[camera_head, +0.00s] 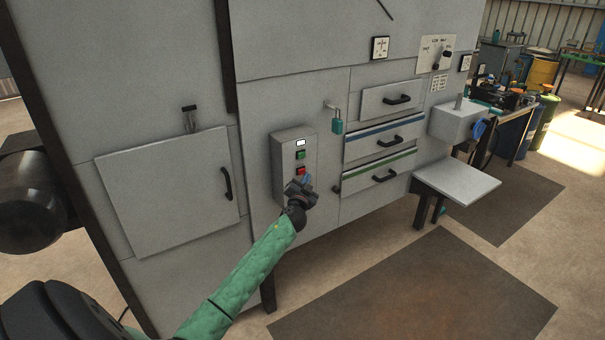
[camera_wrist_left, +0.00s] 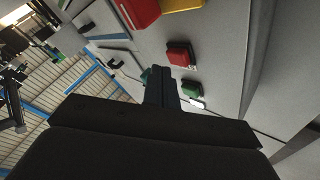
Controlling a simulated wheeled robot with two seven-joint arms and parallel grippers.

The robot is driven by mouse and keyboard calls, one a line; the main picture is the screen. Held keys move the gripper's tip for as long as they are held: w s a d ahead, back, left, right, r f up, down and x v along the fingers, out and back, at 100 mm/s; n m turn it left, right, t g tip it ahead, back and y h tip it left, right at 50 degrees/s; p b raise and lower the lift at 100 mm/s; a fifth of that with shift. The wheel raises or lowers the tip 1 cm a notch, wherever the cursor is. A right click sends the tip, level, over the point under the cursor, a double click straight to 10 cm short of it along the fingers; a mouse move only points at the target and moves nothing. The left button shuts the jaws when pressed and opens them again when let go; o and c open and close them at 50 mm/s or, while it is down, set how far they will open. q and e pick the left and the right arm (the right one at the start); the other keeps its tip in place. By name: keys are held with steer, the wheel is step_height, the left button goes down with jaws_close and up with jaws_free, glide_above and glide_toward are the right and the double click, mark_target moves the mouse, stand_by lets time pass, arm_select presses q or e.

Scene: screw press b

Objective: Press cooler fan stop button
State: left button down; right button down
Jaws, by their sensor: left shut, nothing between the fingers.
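A grey control box (camera_head: 284,178) is mounted on the front of the large grey machine. It carries a white label (camera_head: 300,143), a green button (camera_head: 300,155) and a red button (camera_head: 300,170) below it. The red button (camera_wrist_left: 181,55) and green button (camera_wrist_left: 191,90) also show in the left wrist view. My left gripper (camera_head: 305,180) is shut and empty, just below and in front of the red button. In the wrist view its fingertips (camera_wrist_left: 160,71) lie to the left of the red button; contact cannot be told. My right gripper is not in view.
A larger red part on yellow (camera_wrist_left: 138,12) is cut off at the wrist view's top edge. A teal padlock (camera_head: 337,126) hangs right of the box, near drawers with black handles (camera_head: 384,175). A closed door (camera_head: 165,190) is at left. A grey shelf (camera_head: 457,184) juts out at right.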

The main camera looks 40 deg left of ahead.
arm_select(q)
steer(key=shift+w+a, duration=0.1)
steer(key=shift+a, duration=0.1)
stand_by(0.5)
steer(key=shift+w+a, duration=0.1)
steer(key=shift+a, duration=0.1)
steer(key=shift+w+a+b, duration=0.15)
steer(key=shift+a+b, duration=0.25)
steer(key=shift+b, duration=0.05)
stand_by(0.8)
steer(key=shift+d, duration=0.2)
steer(key=shift+s+d, duration=0.35)
steer(key=shift+d, duration=0.3)
